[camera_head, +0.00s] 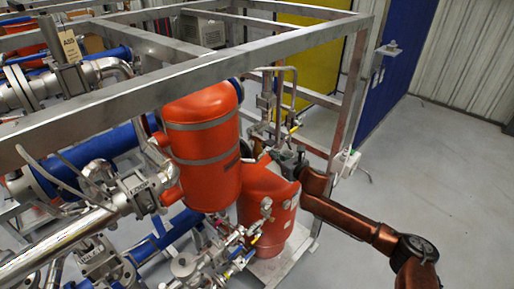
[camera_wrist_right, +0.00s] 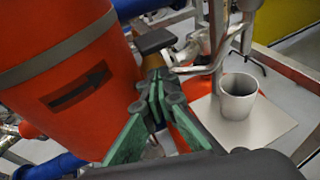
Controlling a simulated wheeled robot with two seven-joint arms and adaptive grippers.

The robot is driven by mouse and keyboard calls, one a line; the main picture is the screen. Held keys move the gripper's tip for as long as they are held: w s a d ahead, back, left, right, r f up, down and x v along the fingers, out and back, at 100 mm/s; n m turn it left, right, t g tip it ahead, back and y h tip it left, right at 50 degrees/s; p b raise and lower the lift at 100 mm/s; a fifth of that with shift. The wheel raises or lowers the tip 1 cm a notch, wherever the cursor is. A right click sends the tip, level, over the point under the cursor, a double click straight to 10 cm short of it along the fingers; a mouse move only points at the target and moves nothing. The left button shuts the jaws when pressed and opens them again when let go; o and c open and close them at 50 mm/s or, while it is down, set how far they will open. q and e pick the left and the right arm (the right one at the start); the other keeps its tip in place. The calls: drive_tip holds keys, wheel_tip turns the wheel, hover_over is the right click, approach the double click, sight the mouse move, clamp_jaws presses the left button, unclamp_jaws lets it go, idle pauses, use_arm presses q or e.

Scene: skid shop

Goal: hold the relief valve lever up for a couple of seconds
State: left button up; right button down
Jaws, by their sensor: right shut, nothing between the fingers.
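My right gripper (camera_head: 287,160) reaches in from the right, over the shorter orange vessel and beside the tall orange vessel (camera_head: 203,140). In the right wrist view its green-padded fingers (camera_wrist_right: 160,84) are closed together with nothing between them. Just beyond the fingertips are a silver valve body (camera_wrist_right: 187,50) with pipework and a dark, flat-ended handle (camera_wrist_right: 153,42). A thin grey bar (camera_wrist_right: 197,69) runs right from near the fingertips. I cannot tell for sure which of these is the relief valve lever, or whether the fingers touch it. My left gripper is not in view.
A grey cup (camera_wrist_right: 237,96) stands on a pale plate (camera_wrist_right: 262,128) right of the gripper. Steel frame bars (camera_head: 200,75) cross above the vessels. Thin vertical pipes (camera_head: 279,95) rise behind the gripper. The floor (camera_head: 440,180) at the right is clear.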

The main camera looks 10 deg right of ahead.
drive_tip(key=s+d+p, duration=0.1)
drive_tip(key=s+d, duration=0.4)
drive_tip(key=s, duration=0.1)
drive_tip(key=shift+s+p, duration=0.25)
drive_tip(key=shift+p, duration=0.15)
idle(0.5)
